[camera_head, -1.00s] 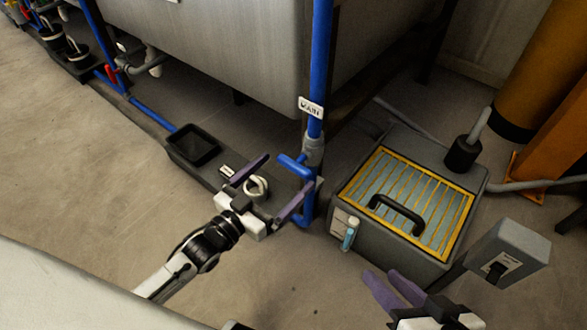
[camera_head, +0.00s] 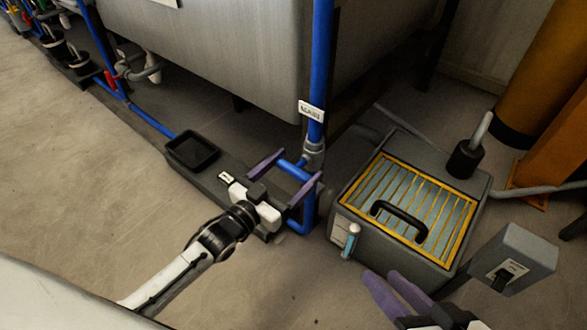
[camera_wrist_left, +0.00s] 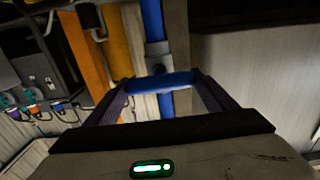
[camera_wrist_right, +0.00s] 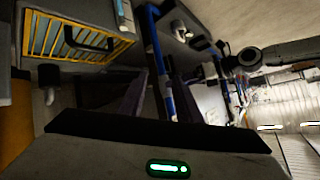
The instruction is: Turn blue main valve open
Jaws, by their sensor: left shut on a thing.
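The blue main valve handle (camera_head: 294,170) is a short bar on the blue vertical pipe (camera_head: 321,60), below a white tag reading MAIN (camera_head: 311,111). My left gripper (camera_head: 287,167) has one finger at each end of the bar and is shut on it. In the left wrist view the handle (camera_wrist_left: 162,82) spans crosswise between the two fingers, with the grey pipe fitting (camera_wrist_left: 158,52) behind it. My right gripper (camera_head: 388,284) is empty and apart from the valve, low in the head view. Its fingers stand slightly apart in the right wrist view (camera_wrist_right: 158,78).
A grey box with a yellow-framed grate (camera_head: 405,208) and black handle stands right of the valve. A grey switch box (camera_head: 510,260) is further right. A black tray (camera_head: 192,151) lies left of the valve. The large tank (camera_head: 220,50) hangs above. Floor at left is clear.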

